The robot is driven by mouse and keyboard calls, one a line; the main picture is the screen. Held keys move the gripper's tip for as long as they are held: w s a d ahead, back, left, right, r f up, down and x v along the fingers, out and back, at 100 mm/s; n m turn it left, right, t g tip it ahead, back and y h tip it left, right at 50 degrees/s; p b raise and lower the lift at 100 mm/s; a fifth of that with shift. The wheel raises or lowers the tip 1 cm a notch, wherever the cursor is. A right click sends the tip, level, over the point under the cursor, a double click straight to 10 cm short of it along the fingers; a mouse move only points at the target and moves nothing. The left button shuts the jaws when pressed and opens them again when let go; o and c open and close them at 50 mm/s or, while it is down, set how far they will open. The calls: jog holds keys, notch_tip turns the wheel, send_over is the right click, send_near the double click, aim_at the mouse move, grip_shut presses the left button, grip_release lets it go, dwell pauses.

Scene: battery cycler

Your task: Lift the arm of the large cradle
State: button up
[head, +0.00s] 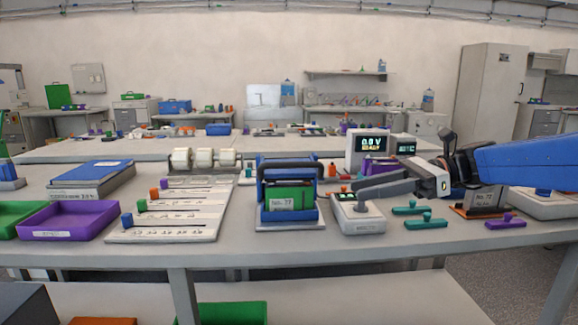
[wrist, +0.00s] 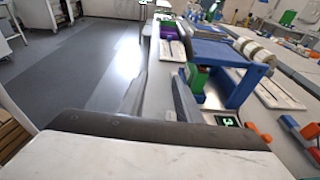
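The large cradle (head: 291,216) stands near the front edge of the bench, with blue sides and a pale base. A green block with a label (head: 289,196) sits inside it. A dark bar (head: 290,171) with rounded ends spans the front near the top; I take it as the cradle's arm. The wrist view shows the cradle's blue frame (wrist: 244,86) and the green block (wrist: 197,80). My gripper (head: 352,182) is right of the cradle, apart from it, above a small grey device. Its two fingers are spread with nothing between them; they also show in the wrist view (wrist: 160,102).
The grey device (head: 360,217) stands right of the cradle. Teal (head: 425,220) and purple (head: 505,221) clips lie farther right. A labelled sorting board (head: 175,214) and a purple tray (head: 69,220) are left. A meter (head: 384,146) stands behind my gripper.

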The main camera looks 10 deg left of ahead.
jog(key=w+r+m+g+y, duration=0.1)
jog(key=w+r+y, duration=0.1)
jog(key=w+r, duration=0.2)
send_near(289, 165)
jog(key=x, duration=1)
jog(key=shift+w+a+f, duration=0.1)
jog(key=shift+w+f, duration=0.05)
jog(key=shift+w, duration=0.2)
grip_shut()
